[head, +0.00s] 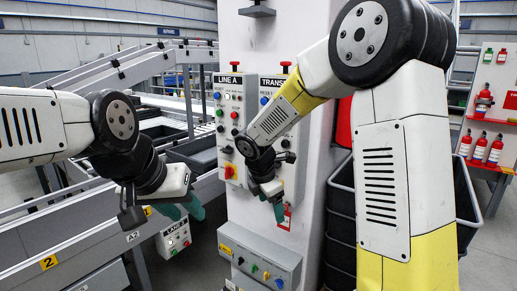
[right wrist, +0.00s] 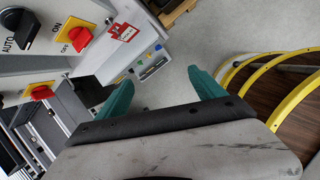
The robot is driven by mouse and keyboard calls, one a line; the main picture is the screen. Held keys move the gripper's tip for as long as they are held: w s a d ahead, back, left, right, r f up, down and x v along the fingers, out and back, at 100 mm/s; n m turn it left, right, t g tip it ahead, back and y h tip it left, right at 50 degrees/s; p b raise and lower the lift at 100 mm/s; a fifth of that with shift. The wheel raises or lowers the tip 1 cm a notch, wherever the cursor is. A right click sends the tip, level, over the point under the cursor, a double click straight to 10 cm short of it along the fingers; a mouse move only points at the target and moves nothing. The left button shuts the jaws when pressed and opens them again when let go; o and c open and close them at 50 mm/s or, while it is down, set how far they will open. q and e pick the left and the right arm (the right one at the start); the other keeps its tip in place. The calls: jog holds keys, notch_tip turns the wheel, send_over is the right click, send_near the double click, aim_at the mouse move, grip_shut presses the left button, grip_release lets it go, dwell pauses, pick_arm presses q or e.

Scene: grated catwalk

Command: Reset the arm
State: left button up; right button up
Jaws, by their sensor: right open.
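My right arm comes in from the right in the head view, bent at the elbow. Its gripper (head: 279,207) hangs in front of the white column, below the control panels, with its fingertips pointing down. In the right wrist view the two teal fingers (right wrist: 162,92) stand wide apart with nothing between them, so this gripper is open and empty. My left arm comes in from the left. Its gripper (head: 186,208) has teal fingertips, in front of the conveyor frame and above a small grey button box (head: 174,240). The gap between its fingers is not clear.
The LINE A panel (head: 229,125) and a second panel (head: 272,90) are on the column. A lower grey box (head: 258,260) carries coloured buttons. A dark bin (head: 341,210) stands right of the column. Yellow curved rails (right wrist: 262,62) show in the wrist view.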

jog(key=s+d+r+m+t+y, duration=0.1)
jog(key=s+d+r+m, duration=0.2)
jog(key=s+m, duration=0.4)
jog(key=s+d+r+m+y, duration=0.1)
jog(key=s+d+r+m, duration=0.3)
jog(key=s+m, duration=0.3)
jog(key=s+d+r+m+t+y, duration=0.1)
jog(key=s+d+r+m+y, duration=0.1)
jog(key=s+r+m, duration=0.4)
jog(key=s+d+m, duration=0.1)
jog(key=s+m, duration=0.1)
jog(key=m, duration=0.1)
jog(key=shift+d+t, duration=0.3)
jog(key=shift+d, duration=0.05)
jog(key=shift+r, duration=0.1)
